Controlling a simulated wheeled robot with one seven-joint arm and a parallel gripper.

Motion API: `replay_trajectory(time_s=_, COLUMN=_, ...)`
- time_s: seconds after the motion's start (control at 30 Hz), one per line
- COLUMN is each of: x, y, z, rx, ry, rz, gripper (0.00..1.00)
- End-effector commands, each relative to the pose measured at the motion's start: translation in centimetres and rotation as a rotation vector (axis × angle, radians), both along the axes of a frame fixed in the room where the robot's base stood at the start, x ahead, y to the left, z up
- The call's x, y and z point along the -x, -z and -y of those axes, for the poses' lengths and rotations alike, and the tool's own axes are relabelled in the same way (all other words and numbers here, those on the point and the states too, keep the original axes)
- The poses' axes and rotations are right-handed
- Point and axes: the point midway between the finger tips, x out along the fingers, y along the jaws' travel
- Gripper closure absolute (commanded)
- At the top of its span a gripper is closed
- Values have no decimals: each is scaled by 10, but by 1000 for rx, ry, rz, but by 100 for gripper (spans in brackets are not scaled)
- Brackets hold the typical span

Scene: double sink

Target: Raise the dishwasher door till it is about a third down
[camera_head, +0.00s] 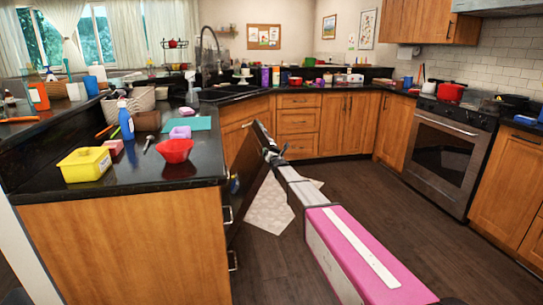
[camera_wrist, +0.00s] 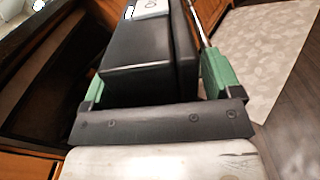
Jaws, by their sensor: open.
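The dishwasher door (camera_head: 249,168) is a dark slab at the inner side of the left counter in the head view. It stands tilted, partway down, with its top edge leaning out from the cabinets. My gripper (camera_head: 272,154) is at the upper part of the door. In the wrist view, the green fingers of my gripper (camera_wrist: 157,82) are apart, on either side of a thick black block (camera_wrist: 135,70) that looks like the door's upper edge. A chrome bar (camera_wrist: 197,22), perhaps the door handle, runs beside the right finger. Whether the fingers touch the door I cannot tell.
The black counter (camera_head: 195,190) holds a yellow tub (camera_head: 84,164), a red bowl (camera_head: 175,151) and a blue spray bottle (camera_head: 125,120). A pale rug (camera_head: 268,208) lies on the floor beyond the door. Dark floor (camera_head: 370,195) is free toward the oven (camera_head: 440,155).

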Motion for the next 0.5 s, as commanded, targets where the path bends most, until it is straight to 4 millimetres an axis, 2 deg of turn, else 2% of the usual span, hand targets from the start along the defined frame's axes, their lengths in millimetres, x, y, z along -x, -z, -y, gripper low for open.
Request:
replay_trajectory(time_s=0.17, x=21, y=0, z=6, rx=0, ry=0, rz=0, gripper=16)
replay_trajectory(time_s=0.5, x=82, y=0, z=23, rx=0, ry=0, rz=-1, gripper=16)
